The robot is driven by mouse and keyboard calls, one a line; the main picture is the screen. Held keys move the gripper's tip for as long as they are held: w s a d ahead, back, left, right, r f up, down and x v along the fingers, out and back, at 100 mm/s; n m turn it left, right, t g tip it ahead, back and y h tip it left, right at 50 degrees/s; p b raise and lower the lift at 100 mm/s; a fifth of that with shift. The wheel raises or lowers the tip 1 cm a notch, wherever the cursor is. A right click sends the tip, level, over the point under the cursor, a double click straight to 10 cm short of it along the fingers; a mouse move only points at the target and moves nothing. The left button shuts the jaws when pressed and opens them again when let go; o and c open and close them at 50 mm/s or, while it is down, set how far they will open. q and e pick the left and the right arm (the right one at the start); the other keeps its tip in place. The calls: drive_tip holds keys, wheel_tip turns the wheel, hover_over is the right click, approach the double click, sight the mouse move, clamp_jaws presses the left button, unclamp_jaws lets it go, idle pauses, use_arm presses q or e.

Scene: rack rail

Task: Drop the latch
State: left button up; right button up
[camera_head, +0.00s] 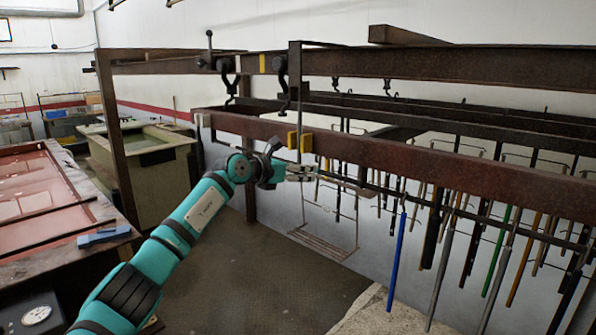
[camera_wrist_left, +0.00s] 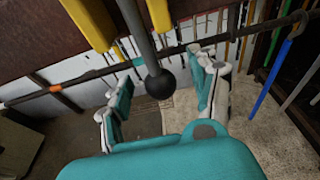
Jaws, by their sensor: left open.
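In the left wrist view a grey lever rod with a black ball knob (camera_wrist_left: 158,84) reaches down between two yellow blocks (camera_wrist_left: 158,14); I take it for the latch. My left gripper (camera_wrist_left: 160,92) is open, one finger on each side of the knob, with gaps visible; how deep the knob sits between them I cannot tell. In the head view my left gripper (camera_head: 306,173) is just below the yellow blocks (camera_head: 299,142) on the near rusty beam. The lever there is too small to make out. Another upright lever with a ball top (camera_head: 209,50) stands on the farther rail.
The rusty near beam (camera_head: 430,170) runs just above my left gripper. A thin dark bar (camera_head: 420,198) with hanging coloured rods, including a blue one (camera_head: 397,250), lies to the right. A wire frame (camera_head: 325,243) hangs below. Open floor (camera_head: 250,280) lies beneath.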

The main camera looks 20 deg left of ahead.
use_arm(q)
drive_tip(key=shift+a+f, duration=0.1)
drive_tip(key=shift+s+a+f+b, duration=0.1)
drive_tip(key=shift+s+a+b, duration=0.05)
drive_tip(key=shift+s+b, duration=0.2)
drive_tip(key=s+a+b, duration=0.2)
drive_tip(key=s, duration=0.3)
drive_tip(key=shift+s+b, duration=0.3)
drive_tip(key=shift+s, duration=0.1)
drive_tip(key=shift+a, duration=0.1)
idle(1.0)
